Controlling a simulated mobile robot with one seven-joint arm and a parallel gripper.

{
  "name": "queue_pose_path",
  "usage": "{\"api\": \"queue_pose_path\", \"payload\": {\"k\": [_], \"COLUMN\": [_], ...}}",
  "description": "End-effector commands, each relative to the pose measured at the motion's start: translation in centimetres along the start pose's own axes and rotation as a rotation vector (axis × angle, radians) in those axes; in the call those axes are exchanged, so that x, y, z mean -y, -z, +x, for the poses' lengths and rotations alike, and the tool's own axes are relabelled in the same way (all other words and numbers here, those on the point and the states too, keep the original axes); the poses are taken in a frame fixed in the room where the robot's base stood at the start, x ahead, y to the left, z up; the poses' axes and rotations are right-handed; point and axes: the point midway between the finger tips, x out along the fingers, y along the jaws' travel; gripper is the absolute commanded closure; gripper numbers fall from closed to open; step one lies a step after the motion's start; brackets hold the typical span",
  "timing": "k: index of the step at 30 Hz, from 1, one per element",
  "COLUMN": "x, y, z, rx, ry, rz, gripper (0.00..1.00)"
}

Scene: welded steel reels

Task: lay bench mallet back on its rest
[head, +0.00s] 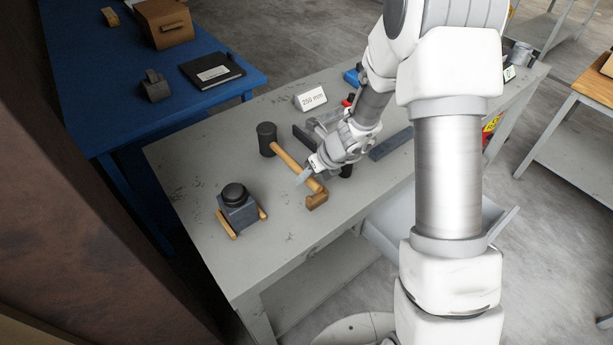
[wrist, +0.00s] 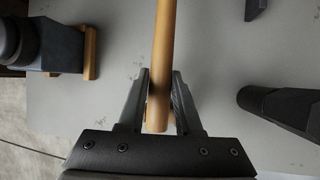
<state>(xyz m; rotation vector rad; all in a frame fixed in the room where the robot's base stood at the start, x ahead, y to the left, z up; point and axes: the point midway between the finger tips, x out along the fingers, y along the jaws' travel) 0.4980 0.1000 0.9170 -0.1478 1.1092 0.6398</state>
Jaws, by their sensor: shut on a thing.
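The bench mallet has a black head (head: 266,139) and a pale wooden handle (head: 290,161), which slants toward the front of the grey bench. My gripper (head: 311,177) is shut on the handle near its free end. In the wrist view the handle (wrist: 161,50) runs straight up between the fingers of my gripper (wrist: 159,92), and the head is out of frame. A brown wooden block (head: 317,200), perhaps the rest, is at the handle's free end. It is partly hidden behind a finger in the wrist view (wrist: 187,129). I cannot tell whether handle and block touch.
A blue-grey block with a black knob (head: 238,207) and wooden strips stands left on the bench (head: 190,165). A "250 mm" sign (head: 311,97) and dark metal pieces lie behind my gripper. A blue table (head: 90,70) holds a black book (head: 212,71). The bench's front left is clear.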

Motion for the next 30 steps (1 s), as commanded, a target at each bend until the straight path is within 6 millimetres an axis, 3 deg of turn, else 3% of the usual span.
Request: {"api": "queue_pose_path", "payload": {"k": [30], "x": [0.3], "y": [0.7], "z": [1.5], "rx": [0.002], "ry": [0.0], "rz": [-0.001], "gripper": [1.0]}}
